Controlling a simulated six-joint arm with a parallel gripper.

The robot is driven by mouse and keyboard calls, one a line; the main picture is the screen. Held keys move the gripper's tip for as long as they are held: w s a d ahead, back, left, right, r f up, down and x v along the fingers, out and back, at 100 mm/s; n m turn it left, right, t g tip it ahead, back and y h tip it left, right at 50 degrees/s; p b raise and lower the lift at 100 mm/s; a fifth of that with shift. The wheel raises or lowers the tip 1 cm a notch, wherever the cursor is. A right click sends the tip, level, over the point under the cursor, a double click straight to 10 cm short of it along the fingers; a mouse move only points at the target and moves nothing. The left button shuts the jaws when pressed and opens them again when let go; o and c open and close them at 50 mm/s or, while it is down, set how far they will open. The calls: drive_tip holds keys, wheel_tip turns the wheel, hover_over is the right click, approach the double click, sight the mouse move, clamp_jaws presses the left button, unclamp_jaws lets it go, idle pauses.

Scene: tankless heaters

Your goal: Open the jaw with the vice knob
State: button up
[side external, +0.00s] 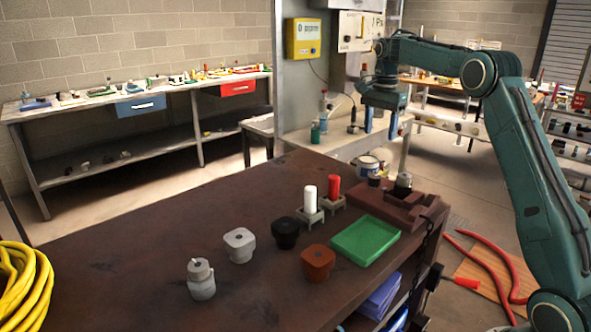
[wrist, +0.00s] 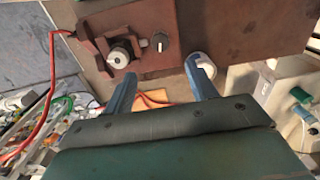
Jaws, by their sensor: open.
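The brown vice (side external: 415,212) stands at the far right corner of the dark table, with a grey and black round part (side external: 403,184) between its raised blocks. The vice also shows at the upper left of the wrist view (wrist: 92,22), with the part's pale round top (wrist: 119,57). A small dark knob (side external: 374,180) stands beside it; it shows with a pale pointer mark in the wrist view (wrist: 160,42). I cannot tell how far apart the jaws are. My gripper (side external: 381,127) is open and empty, raised above and beyond the table edge, apart from the knob and vice.
A green tray (side external: 366,240), white and red cylinders (side external: 309,199), and grey, black and orange-brown blocks (side external: 317,262) stand on the table. A white pot (side external: 368,166) stands behind its far edge. A red-handled black part (side external: 452,280) sticks out at the right side.

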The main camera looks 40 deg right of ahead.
sight(374, 176)
drive_tip(key=shift+f, duration=0.1)
wheel_tip(374, 176, down, 14)
drive_tip(key=shift+r, duration=0.15)
idle(0.8)
drive_tip(key=shift+c, duration=0.3)
drive_tip(key=c, duration=0.9)
